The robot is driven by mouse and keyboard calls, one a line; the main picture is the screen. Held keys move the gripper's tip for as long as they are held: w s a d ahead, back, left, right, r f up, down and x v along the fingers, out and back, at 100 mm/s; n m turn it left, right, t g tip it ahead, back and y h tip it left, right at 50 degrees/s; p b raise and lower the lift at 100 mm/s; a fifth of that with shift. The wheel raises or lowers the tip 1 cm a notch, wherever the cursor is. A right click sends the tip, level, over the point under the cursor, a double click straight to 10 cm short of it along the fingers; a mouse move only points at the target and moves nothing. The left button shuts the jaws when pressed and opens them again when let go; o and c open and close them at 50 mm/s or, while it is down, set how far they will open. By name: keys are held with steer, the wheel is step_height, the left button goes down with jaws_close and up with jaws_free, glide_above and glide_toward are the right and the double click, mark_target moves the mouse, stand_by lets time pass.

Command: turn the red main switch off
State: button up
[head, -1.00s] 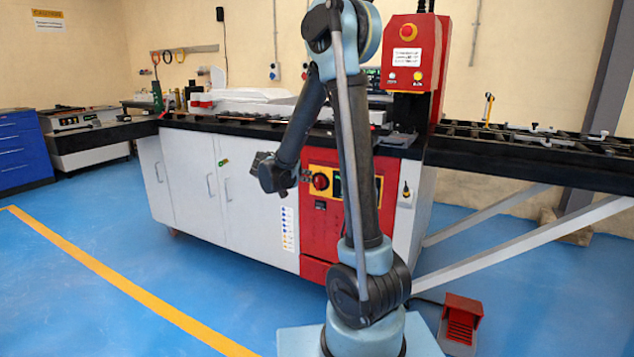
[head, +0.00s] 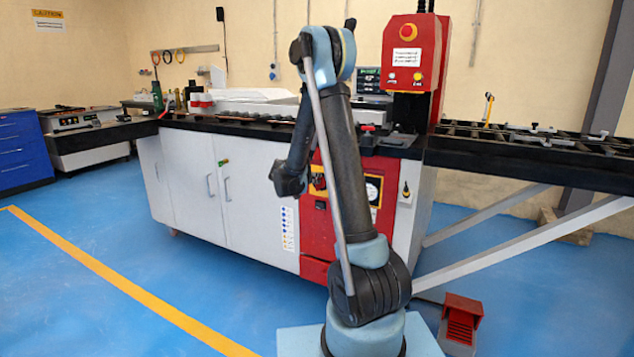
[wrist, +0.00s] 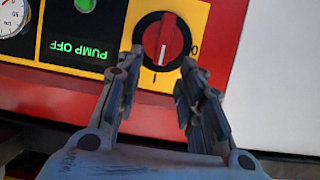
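The red main switch (wrist: 174,38) is a round red knob on a black disc, set in a yellow plate. In the wrist view its white line stands vertical, in line with the "I" mark below it; the "0" mark is to the right. My gripper (wrist: 161,62) is open, its two fingers pointing at the knob, with the tips near the knob's lower left and lower right edges. I cannot tell whether they touch it. In the head view my arm hides most of the switch, and the fingers are not clear.
A "PUMP OFF" display (wrist: 77,48), a green light (wrist: 86,4) and a gauge (wrist: 12,16) sit left of the switch in the wrist view. A red control box with an emergency stop (head: 408,32) stands above. A red foot pedal (head: 461,318) is on the floor.

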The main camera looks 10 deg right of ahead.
steer(key=shift+x, duration=2.65)
steer(key=shift+r, duration=0.1)
jaws_close()
